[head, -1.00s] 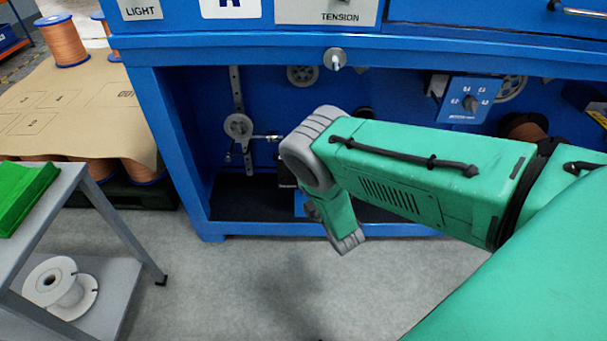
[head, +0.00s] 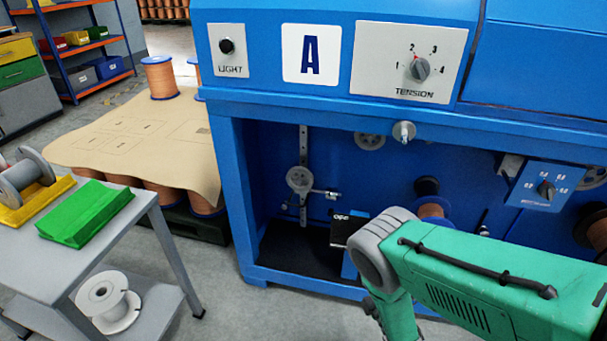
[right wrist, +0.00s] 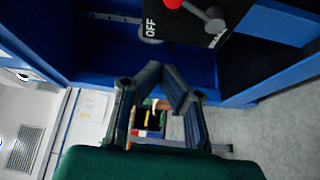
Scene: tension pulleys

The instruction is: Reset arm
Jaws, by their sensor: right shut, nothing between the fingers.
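My right arm enters the head view from the lower right, its elbow in front of the blue machine's (head: 330,108) open bay. Its gripper is hidden or below the frame there. In the right wrist view my right gripper (right wrist: 160,70) is shut, its two dark fingers meeting with nothing between them. Beyond it is a black box (right wrist: 195,22) marked OFF with a red-tipped lever. That box (head: 345,228) also shows in the head view, partly behind my arm. A grey pulley (head: 299,180) sits on a slotted upright bar in the bay. My left gripper is not in view.
A pallet (head: 130,140) with copper spools stands behind. The tension dial (head: 420,69) is above the bay. Grey floor is clear between cart and machine.

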